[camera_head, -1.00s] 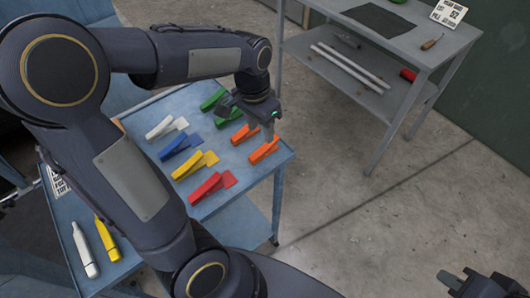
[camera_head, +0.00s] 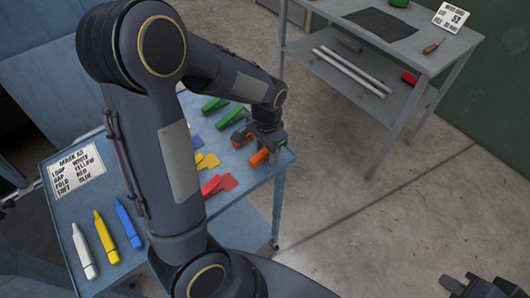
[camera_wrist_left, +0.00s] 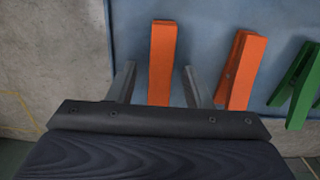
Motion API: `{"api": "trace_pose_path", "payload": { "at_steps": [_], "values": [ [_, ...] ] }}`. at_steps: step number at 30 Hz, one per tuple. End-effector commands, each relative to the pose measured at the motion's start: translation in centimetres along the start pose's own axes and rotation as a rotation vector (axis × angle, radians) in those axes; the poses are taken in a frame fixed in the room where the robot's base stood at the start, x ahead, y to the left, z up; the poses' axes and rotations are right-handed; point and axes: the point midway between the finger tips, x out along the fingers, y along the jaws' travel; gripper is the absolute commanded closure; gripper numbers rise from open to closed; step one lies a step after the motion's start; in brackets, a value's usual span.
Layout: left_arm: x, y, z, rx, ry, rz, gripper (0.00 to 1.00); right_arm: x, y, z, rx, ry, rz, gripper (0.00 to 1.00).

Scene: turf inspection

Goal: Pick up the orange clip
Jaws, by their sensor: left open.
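Two orange clips lie on the blue table. The nearer orange clip (camera_head: 259,158) is partly hidden by my left gripper (camera_head: 267,152). In the left wrist view this orange clip (camera_wrist_left: 162,60) lies between the two open fingers, with visible gaps on both sides. My right gripper (camera_head: 475,285) is at the lower right edge, away from the table, partly cut off.
Green clips (camera_head: 229,118) lie behind the orange ones, a red clip (camera_head: 212,186) and a yellow clip (camera_head: 208,162) to the left. Markers (camera_head: 105,238) and a sign (camera_head: 74,171) are at the table's left. A grey shelf (camera_head: 420,50) stands at the back right.

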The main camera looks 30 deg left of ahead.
Motion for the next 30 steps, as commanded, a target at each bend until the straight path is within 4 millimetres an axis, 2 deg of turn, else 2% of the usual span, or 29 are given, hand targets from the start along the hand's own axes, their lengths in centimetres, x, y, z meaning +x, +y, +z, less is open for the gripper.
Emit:
{"api": "trace_pose_path", "payload": {
  "at_steps": [2, 11, 23, 26, 30],
  "values": [
    [0.0, 0.0, 0.0, 0.000, 0.000, 0.000, 0.55, 0.0, 0.0, 0.0, 0.000, 0.000, 0.000, 1.00],
    [0.0, 0.0, 0.0, 0.000, 0.000, 0.000, 0.94, 0.0, 0.0, 0.0, 0.000, 0.000, 0.000, 1.00],
    [-0.6, 0.0, -0.1, 0.001, 0.002, 0.000, 0.95, 0.0, 0.0, 0.0, 0.000, 0.000, 0.000, 1.00],
    [-1.5, 0.0, -0.1, 0.001, 0.003, 0.000, 0.95, -0.1, 0.0, 0.0, 0.000, 0.000, 0.000, 1.00],
    [-3.8, 0.2, 0.2, 0.002, 0.007, 0.000, 0.95, -0.1, -0.1, -0.1, 0.000, 0.000, 0.000, 1.00]
  ]
}}
